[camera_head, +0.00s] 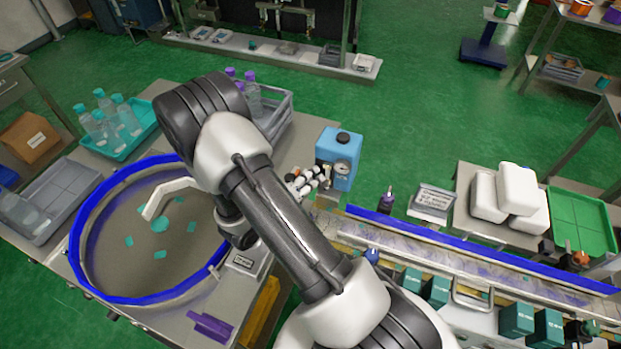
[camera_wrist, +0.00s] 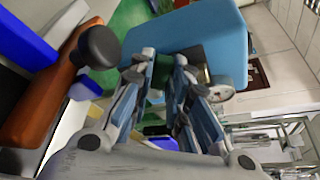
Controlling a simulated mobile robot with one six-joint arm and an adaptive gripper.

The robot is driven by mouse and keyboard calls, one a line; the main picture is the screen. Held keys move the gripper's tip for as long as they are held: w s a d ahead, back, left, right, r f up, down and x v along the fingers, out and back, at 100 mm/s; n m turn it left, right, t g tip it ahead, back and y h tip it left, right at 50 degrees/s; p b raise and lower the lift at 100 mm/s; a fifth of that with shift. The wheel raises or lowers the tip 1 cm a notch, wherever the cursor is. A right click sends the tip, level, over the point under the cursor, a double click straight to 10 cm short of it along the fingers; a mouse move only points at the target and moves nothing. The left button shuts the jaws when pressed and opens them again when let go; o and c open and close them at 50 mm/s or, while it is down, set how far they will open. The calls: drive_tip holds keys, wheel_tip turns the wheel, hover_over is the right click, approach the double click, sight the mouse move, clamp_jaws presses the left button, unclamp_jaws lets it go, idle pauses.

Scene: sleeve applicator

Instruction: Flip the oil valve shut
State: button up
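The blue oil box (camera_head: 340,150), with a black cap on top and a round gauge on its front, stands past the round feed bowl in the head view. My gripper (camera_head: 318,178) is close in front of it, partly behind my arm. In the wrist view the blue box (camera_wrist: 195,38) fills the area beyond the fingertips, with the gauge (camera_wrist: 220,93) beside the right finger. My gripper (camera_wrist: 166,72) is open, with a gap between its fingers and nothing clearly held. I cannot make out the oil valve's handle; the fingers may hide it.
An orange-brown block with a black knob (camera_wrist: 98,46) is left of the fingers in the wrist view. The blue-rimmed bowl (camera_head: 85,215) lies left of my arm. A conveyor with blue rails (camera_head: 480,250) runs right. Bottles stand in a grey crate (camera_head: 278,118) behind my arm.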

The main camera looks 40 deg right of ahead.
clamp_jaws()
drive_tip(key=shift+w+a+f+n+h, duration=0.1)
drive_tip(key=shift+f+n+h, duration=0.15)
drive_tip(key=shift+n+h, duration=0.25)
drive_tip(key=shift+o, duration=1.6)
unclamp_jaws()
drive_tip(key=shift+a, duration=0.1)
drive_tip(key=v, duration=1.1)
drive_tip(key=shift+a+r, duration=0.25)
drive_tip(key=shift+a, duration=0.15)
